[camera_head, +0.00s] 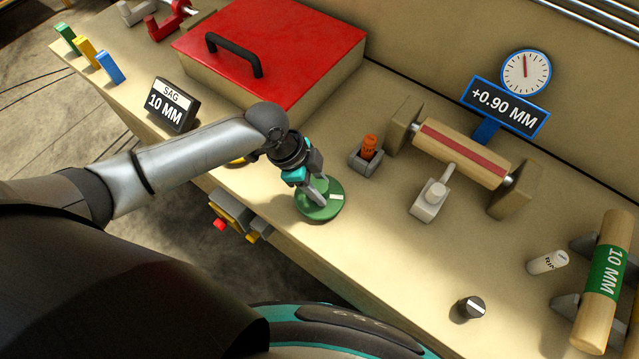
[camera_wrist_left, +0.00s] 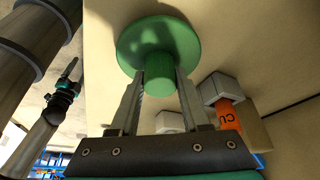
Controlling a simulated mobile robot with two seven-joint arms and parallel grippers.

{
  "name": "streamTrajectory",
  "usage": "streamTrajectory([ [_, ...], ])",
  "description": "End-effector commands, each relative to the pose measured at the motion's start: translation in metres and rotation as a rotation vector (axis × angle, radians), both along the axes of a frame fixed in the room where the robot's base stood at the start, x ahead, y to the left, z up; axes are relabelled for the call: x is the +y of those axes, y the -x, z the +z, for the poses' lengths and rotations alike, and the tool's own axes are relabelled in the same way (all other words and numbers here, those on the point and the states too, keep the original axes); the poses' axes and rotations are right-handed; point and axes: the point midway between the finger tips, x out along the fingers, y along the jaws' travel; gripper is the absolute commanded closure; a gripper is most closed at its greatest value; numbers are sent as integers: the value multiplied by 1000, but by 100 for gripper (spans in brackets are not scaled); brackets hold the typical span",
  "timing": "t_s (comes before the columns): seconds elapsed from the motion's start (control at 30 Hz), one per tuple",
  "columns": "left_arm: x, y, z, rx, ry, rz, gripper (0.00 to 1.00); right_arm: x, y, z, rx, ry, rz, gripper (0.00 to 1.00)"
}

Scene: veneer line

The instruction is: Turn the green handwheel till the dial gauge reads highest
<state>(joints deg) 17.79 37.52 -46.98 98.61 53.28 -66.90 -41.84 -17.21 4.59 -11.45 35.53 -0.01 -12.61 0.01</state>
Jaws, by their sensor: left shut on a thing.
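The green handwheel (camera_head: 322,207) is a flat disc with a white mark, near the front edge of the bench. My left gripper (camera_head: 316,191) reaches down onto it. In the left wrist view the fingers (camera_wrist_left: 160,92) are shut on the green hub of the handwheel (camera_wrist_left: 160,45). The dial gauge (camera_head: 526,73) has a white face with a blue rim and a red needle pointing about straight up. The blue display (camera_head: 505,106) below it reads +0.90 MM. My right gripper is not seen in the head view; a dark gripper (camera_wrist_left: 65,90) shows at the left of the wrist view.
A roller with a red stripe (camera_head: 462,153) lies between two blocks behind the handwheel. An orange piece (camera_head: 369,146) stands in a grey holder close by. A red-lidded box (camera_head: 290,45), a SAG 10 MM sign (camera_head: 172,105) and a green-banded 10 MM roller (camera_head: 606,280) are further off.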

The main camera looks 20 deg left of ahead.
Motion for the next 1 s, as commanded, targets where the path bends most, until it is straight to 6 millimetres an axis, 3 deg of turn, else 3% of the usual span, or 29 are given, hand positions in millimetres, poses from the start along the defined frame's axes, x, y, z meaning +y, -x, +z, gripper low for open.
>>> streamTrajectory([
  [0.2,0,0,0,0,0,0,100,0,0,0,0,0,0,24],
  [0.57,0,0,2,1,0,42,100,0,0,9,0,0,0,24],
  [1.0,-1,1,4,4,2,320,100,0,0,55,-1,0,0,24],
])
